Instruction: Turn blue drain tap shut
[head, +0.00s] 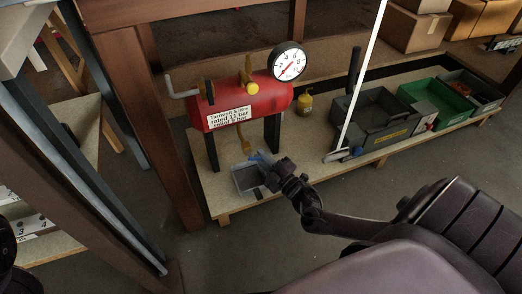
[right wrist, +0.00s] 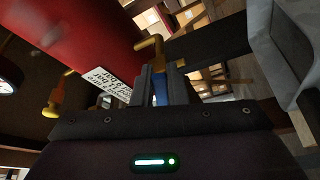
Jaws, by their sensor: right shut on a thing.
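The blue drain tap (head: 259,156) is below the red air tank (head: 235,108), just above a grey tray (head: 248,178). My right gripper (head: 269,164) reaches in from the right under the tank and is shut on the tap. In the right wrist view the blue of the tap (right wrist: 160,88) shows between the two fingers (right wrist: 161,80); the fingers hide most of it. A brass pipe (right wrist: 148,50) leads from the tank towards the tap. I cannot tell the exact angle of the tap's handle. My left gripper is not in view.
A pressure gauge (head: 288,62) and a yellow valve (head: 249,75) sit on the tank, which stands on dark legs. A wooden post (head: 150,120) is at the left.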

